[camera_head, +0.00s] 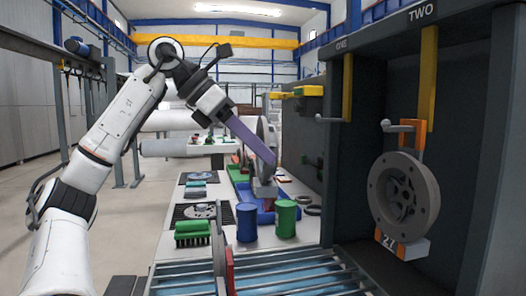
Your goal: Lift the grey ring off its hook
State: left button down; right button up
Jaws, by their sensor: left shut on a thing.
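A thick grey ring (374,191), flanged and with holes in its face, hangs at the right below the sign TWO. An orange bracket (429,139) and a grey hook peg (398,127) are above it, and a tag marked 27 (389,243) is at its lower edge. How the ring sits on the hook is hidden. My left gripper (225,115) is shut on a long purple bar (249,138), well to the left of the ring and apart from it. The bar's far end overlaps a pale upright disc (263,130) in the picture; I cannot tell whether they touch. My right gripper is not in view.
Yellow posts (347,90) line the dark frame.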

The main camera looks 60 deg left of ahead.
pick_arm(q)
jog(key=s+a+b, duration=0.3)
jog(key=s+b, duration=0.2)
jog(key=s, duration=0.8)
jog(key=shift+a+r, duration=0.35)
dwell(0.9)
jog(key=shift+r, duration=0.1)
notch_tip(320, 180, up, 2)
jog(key=shift+r+p, duration=0.25)
jog(key=shift+p, duration=1)
